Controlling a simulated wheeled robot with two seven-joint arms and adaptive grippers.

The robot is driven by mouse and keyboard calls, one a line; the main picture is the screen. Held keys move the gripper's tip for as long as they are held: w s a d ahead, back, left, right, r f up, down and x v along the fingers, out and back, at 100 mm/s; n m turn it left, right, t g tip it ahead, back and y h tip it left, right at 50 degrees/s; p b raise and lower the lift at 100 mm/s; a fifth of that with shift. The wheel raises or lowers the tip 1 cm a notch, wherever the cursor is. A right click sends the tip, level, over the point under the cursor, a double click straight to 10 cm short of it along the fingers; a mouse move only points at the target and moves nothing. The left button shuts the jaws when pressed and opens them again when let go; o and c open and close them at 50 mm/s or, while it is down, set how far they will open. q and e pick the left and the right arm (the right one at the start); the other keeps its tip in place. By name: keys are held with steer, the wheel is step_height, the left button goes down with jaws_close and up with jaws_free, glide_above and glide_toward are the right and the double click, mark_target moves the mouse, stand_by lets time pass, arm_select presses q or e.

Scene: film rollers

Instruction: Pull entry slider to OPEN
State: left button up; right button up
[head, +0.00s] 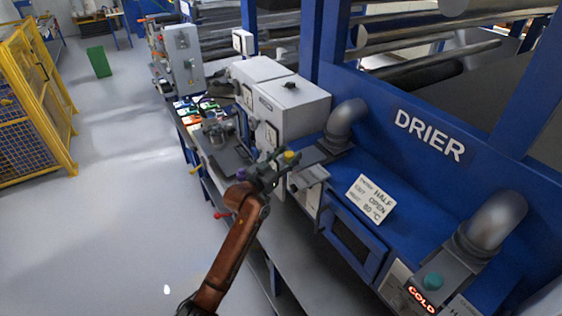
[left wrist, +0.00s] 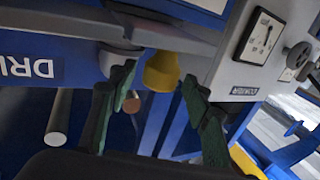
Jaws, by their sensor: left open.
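A yellow knob (head: 290,156), which appears to be the entry slider's handle, is at the near-left end of the blue drier (head: 350,110). My left gripper (head: 272,166) reaches it from the lower left and is open. In the left wrist view the yellow knob (left wrist: 162,70) shows between the two dark green fingers (left wrist: 160,95), near their tips; I cannot tell whether either finger touches it. A white card (head: 371,198) on the drier reads entry HALF, exit OPEN, heat 80 °C. The slider's track is mostly hidden. My right gripper is not in view.
White control boxes (head: 290,108) stand just behind the gripper, with a dial (left wrist: 262,37) close to it in the left wrist view. Metal ducts (head: 345,120) rise from the drier. A teal knob (head: 432,281) sits at its right end. Open floor (head: 110,220) lies left.

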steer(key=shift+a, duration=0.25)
arm_select(q)
steer(key=v, duration=1.1)
steer(key=shift+s+a, duration=0.15)
steer(key=shift+s, duration=0.1)
